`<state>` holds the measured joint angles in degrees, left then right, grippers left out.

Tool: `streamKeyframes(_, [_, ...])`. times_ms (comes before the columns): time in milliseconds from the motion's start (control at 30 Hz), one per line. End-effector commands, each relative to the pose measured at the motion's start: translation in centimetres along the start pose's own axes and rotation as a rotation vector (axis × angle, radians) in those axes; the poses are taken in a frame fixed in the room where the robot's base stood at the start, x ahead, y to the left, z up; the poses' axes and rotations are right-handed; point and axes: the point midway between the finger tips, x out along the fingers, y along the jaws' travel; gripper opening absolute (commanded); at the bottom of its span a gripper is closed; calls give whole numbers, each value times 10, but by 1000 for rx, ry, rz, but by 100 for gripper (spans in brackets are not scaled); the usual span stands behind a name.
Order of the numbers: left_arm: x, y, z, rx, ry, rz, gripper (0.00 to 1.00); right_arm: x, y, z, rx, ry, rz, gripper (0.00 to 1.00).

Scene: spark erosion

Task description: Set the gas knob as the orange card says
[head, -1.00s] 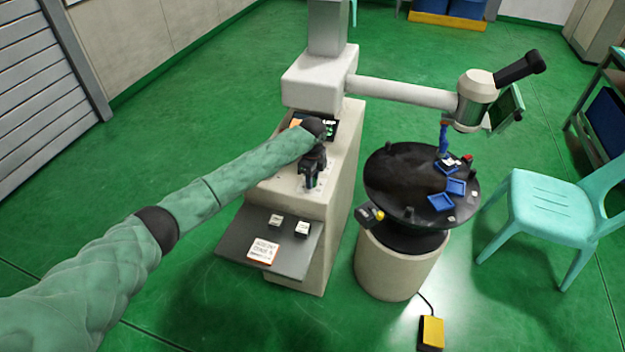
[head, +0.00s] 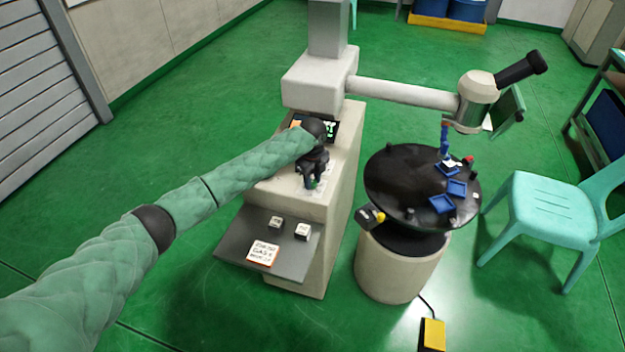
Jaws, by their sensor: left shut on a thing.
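The orange-edged card (head: 263,253) lies on the grey shelf at the front of the machine; its small print is too blurred to read surely. My left gripper (head: 312,184) points down at the sloped control panel of the cream machine (head: 340,190). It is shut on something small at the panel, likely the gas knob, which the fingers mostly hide. A bit of green shows by the fingertips. A dark display (head: 329,130) with green marks is partly hidden behind my wrist. My right gripper is not in view.
A round black table (head: 400,180) with blue trays (head: 441,204) stands to the right under a cream arm (head: 405,94). A teal chair (head: 550,215) stands further right.

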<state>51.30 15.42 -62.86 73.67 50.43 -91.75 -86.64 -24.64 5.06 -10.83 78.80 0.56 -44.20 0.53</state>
Motion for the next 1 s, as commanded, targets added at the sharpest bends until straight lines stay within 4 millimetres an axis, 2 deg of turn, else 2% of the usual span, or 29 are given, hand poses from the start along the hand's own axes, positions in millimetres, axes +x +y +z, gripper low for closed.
streamKeyframes(67, [-1, 0, 1, -2, -2, -2, 8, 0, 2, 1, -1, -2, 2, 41])
streamKeyframes(100, [-1, 0, 1, -2, -2, -2, 36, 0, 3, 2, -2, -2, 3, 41])
streamKeyframes(200, [-1, 0, 1, -2, -1, -1, 52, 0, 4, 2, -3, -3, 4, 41])
streamKeyframes(467, [-1, 0, 1, -1, -1, -1, 52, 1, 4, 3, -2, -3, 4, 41])
streamKeyframes(600, [-7, -1, 1, -2, -1, -2, 52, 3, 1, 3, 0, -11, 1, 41])
streamKeyframes(700, [-18, -1, 1, -1, -1, -2, 52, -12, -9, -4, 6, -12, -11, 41])
streamKeyframes(1000, [-62, -1, 1, -1, -2, -3, 52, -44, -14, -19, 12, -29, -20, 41])
